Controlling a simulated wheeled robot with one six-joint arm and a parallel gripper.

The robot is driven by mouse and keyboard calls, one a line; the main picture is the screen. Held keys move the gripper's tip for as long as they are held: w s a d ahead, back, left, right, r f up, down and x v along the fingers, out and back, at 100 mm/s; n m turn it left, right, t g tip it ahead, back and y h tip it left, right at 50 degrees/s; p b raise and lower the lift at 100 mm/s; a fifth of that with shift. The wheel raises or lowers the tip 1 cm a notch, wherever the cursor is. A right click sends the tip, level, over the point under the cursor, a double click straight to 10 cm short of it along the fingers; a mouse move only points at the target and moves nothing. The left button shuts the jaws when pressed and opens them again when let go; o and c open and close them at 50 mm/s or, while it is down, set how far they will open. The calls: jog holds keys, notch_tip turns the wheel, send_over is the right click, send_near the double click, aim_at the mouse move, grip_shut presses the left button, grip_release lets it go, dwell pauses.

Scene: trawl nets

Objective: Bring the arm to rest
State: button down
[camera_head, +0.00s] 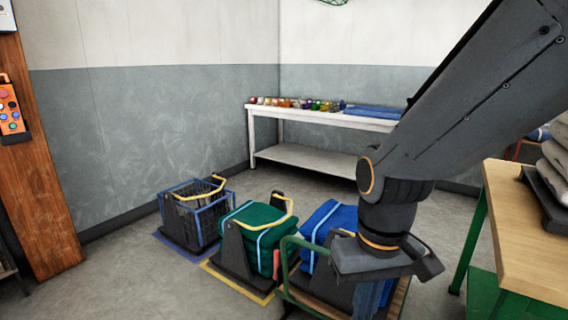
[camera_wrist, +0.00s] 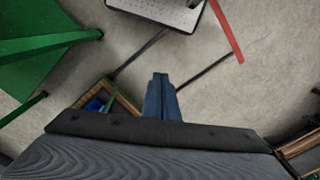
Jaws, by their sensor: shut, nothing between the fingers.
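My arm comes in from the upper right in the head view, with the wrist bent down. My gripper (camera_head: 372,298) hangs fingers-down at the lower right, partly cut off by the lower edge. In the wrist view my gripper (camera_wrist: 160,76) shows two blue fingers together, shut and empty, above the grey floor. A green-railed cart (camera_head: 290,262) stands close behind and beside the gripper; I cannot tell whether they touch.
A wooden-topped bench (camera_head: 520,228) is close at right. A white table (camera_head: 290,112) stands at the back wall. Floor at left front is clear.

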jog(key=d+r+m+p, duration=0.1)
jog(key=d+r+p, duration=0.5)
jog(key=p, duration=0.4)
jog(key=shift+s+d+r+m+p, duration=0.15)
jog(key=shift+s+r+m+p, duration=0.15)
jog(key=shift+s+r+m, duration=0.1)
